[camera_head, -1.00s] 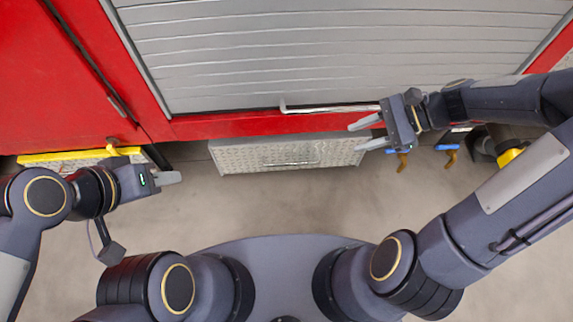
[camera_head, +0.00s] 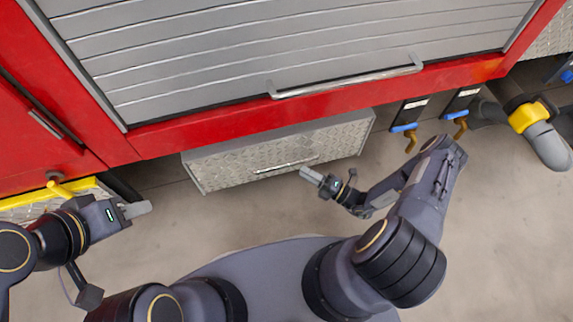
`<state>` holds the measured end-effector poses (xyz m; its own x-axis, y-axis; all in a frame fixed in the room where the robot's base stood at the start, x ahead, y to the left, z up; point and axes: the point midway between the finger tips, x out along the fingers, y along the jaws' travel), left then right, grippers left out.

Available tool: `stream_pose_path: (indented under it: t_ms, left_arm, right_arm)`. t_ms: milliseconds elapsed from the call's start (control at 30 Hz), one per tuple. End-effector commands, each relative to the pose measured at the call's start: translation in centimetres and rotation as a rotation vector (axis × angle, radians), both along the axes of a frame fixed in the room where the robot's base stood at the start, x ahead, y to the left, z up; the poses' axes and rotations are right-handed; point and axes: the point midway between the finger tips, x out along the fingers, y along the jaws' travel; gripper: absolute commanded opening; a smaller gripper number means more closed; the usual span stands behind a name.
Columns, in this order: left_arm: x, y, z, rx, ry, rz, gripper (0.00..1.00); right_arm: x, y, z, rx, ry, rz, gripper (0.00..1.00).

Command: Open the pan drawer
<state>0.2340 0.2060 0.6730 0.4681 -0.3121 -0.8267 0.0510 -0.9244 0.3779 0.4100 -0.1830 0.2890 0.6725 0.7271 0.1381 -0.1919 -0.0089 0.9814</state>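The pan drawer (camera_head: 235,170) is a diamond-plate metal box low under the red truck body, with a slim bar handle (camera_head: 286,165) across its front. Its grey top edge shows, but I cannot tell whether it is pulled out at all. My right gripper (camera_head: 309,174) is just below and right of the handle's right end, fingers pointing up-left toward it. I cannot tell whether it touches the handle, and its fingers overlap in view. My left gripper (camera_head: 138,209) is left of the drawer, apart from it, and its fingers also overlap.
The grey roller shutter (camera_head: 300,45) with its long bar handle (camera_head: 345,80) is above the drawer. Blue and yellow valve levers (camera_head: 405,128) and a yellow-collared hose fitting (camera_head: 530,115) are at right. A yellow-edged step (camera_head: 50,195) is at left. The floor before the drawer is clear.

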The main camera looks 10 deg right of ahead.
Motion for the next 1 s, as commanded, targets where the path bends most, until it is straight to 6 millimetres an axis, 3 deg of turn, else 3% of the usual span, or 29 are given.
stream_pose_path:
  t_ms: [400, 767, 1000]
  left_arm:
    - [0.0, 0.0, -0.9, 0.000, 0.000, 0.000, 0.36]
    - [0.0, 0.0, -0.9, 0.000, 0.000, 0.000, 0.36]
    - [0.0, 0.0, -0.9, 0.000, 0.000, 0.000, 0.36]
  right_arm:
    - [4.0, 4.6, 1.0, -0.003, -0.004, 0.007, 0.36]
    - [4.6, 5.1, 1.2, -0.003, -0.004, 0.004, 0.36]
    - [4.5, 5.1, 1.1, -0.003, -0.004, 0.005, 0.07]
